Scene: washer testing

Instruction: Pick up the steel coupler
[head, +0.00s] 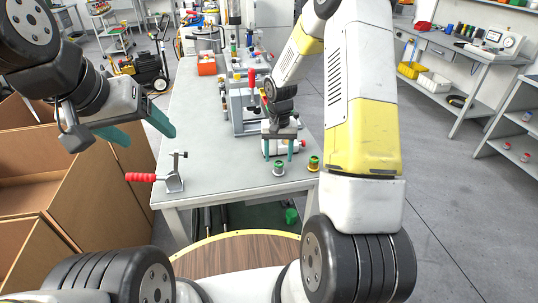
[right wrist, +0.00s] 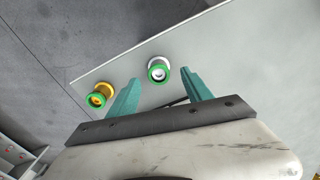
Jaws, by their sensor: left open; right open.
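The steel coupler (head: 279,168), a small silver spool with a green ring, stands near the front right of the grey workbench (head: 215,165). In the right wrist view the steel coupler (right wrist: 159,70) appears between the tips of my right gripper's teal fingers (right wrist: 160,79). My right gripper (head: 278,152) is open and empty, just behind the coupler in the head view; I cannot tell the exact gap. A similar brass-coloured coupler with a green ring (head: 314,164) stands to its right, and shows in the right wrist view (right wrist: 98,97). My left gripper (head: 148,139) is open and empty, left of the bench.
A red-handled toggle clamp (head: 172,181) sits at the bench's front left. A metal fixture (head: 245,112) stands further back. Cardboard boxes (head: 90,195) stand left of the bench. The bench's left-middle is clear.

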